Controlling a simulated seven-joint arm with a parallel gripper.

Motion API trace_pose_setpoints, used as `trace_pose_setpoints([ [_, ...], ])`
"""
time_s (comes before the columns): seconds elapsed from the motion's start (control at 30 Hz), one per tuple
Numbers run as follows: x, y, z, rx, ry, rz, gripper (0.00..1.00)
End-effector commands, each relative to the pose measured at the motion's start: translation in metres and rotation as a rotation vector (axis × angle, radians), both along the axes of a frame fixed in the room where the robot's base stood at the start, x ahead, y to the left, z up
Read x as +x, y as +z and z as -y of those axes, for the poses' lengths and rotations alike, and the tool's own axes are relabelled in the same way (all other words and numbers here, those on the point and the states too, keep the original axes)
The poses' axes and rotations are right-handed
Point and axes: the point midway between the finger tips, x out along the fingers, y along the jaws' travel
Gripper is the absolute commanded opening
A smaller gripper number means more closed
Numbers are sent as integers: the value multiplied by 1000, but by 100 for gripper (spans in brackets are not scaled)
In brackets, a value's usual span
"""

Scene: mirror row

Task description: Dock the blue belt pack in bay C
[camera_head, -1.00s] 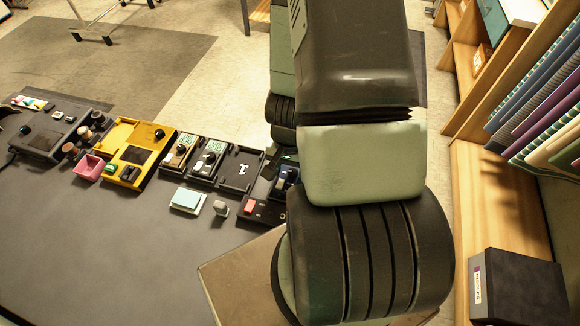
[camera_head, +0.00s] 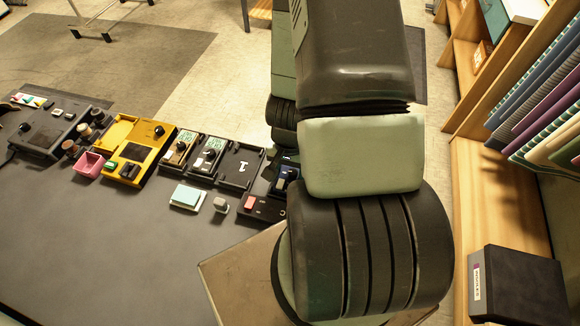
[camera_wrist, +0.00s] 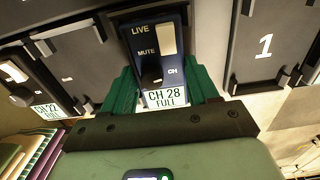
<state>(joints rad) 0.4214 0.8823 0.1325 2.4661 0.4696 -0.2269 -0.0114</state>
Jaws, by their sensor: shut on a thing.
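The blue belt pack (camera_wrist: 155,50) shows in the wrist view, with LIVE and MUTE print, a dark knob, a pale panel and a "CH 28 FULL" label. My gripper (camera_wrist: 164,88) is shut on it, with a green finger on each side. In the head view part of a blue pack (camera_head: 286,181) shows beside my arm, which hides my gripper. An empty dark bay marked "1" (camera_wrist: 263,60) lies right of the pack in the wrist view; an empty bay (camera_head: 240,166) also shows in the head view. I cannot tell whether the pack touches a bay floor. No letter C is readable.
A pack labelled CH 22 FULL (camera_wrist: 25,85) stands left in the wrist view. A pale-blue pad (camera_head: 188,197) lies in front.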

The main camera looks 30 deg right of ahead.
Motion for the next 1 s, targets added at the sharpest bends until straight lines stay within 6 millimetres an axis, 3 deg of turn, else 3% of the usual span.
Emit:
trace_pose_setpoints([
  [0.13, 0, -2, 0, 1, 0, 1, 23],
  [0.17, 0, -2, 0, 1, 0, 1, 64],
  [0.33, 0, -2, 0, 1, 0, 1, 89],
  [0.7, 0, 3, 0, -1, 0, 1, 89],
  [1.0, 2, 49, 0, -4, 1, 6, 89],
])
